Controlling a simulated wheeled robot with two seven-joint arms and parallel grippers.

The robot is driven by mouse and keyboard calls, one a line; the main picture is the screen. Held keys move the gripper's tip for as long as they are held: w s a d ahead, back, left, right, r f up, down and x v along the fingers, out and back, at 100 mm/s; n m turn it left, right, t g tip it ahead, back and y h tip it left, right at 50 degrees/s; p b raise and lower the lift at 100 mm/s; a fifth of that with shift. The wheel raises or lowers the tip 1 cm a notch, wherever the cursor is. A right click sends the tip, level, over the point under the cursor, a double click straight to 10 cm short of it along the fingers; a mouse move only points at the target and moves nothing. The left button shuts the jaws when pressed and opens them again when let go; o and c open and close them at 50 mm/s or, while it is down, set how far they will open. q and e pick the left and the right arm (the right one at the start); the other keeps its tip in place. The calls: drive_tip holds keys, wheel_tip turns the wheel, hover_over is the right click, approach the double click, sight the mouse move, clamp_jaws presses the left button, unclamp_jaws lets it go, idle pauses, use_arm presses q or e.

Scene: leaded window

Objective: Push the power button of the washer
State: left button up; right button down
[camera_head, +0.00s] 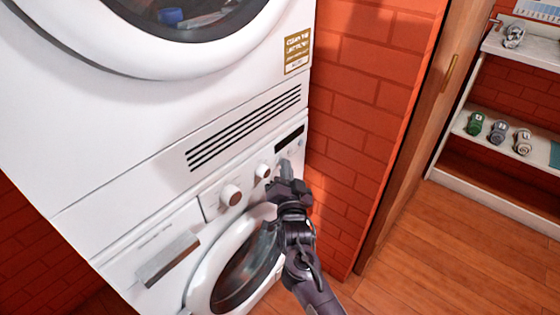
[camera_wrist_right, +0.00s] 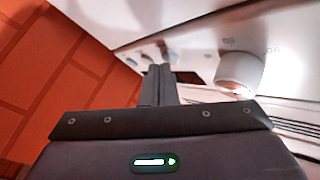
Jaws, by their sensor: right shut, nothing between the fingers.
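The white washer (camera_head: 150,250) stands below a second white machine, with a round door (camera_head: 205,283) at its front. Its control panel has two round knobs, one (camera_head: 231,195) to the left and a smaller one (camera_head: 263,171), and a dark display (camera_head: 290,138). My right gripper (camera_head: 287,168) is shut and empty, its tips at the panel just under the display. In the right wrist view the shut fingers (camera_wrist_right: 160,82) point at the panel, beside a large white knob (camera_wrist_right: 240,72). I cannot tell whether the tips touch the panel. The power button is not clearly visible. My left gripper is not in view.
The upper machine (camera_head: 130,110) has a round door and a slotted vent (camera_head: 245,128). A red brick wall (camera_head: 360,130) stands close on the right. Beyond it is a white shelf (camera_head: 490,135) with several small jars. Wooden floor (camera_head: 440,260) is clear at lower right.

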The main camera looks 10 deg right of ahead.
idle(0.4)
drive_tip(key=shift+s+d+p, duration=0.3)
drive_tip(key=shift+s+p, duration=0.1)
drive_tip(key=s+d+p, duration=0.3)
drive_tip(key=s, duration=0.1)
drive_tip(key=shift+s+d, duration=0.35)
drive_tip(key=shift+s, duration=0.05)
idle(0.3)
idle(0.4)
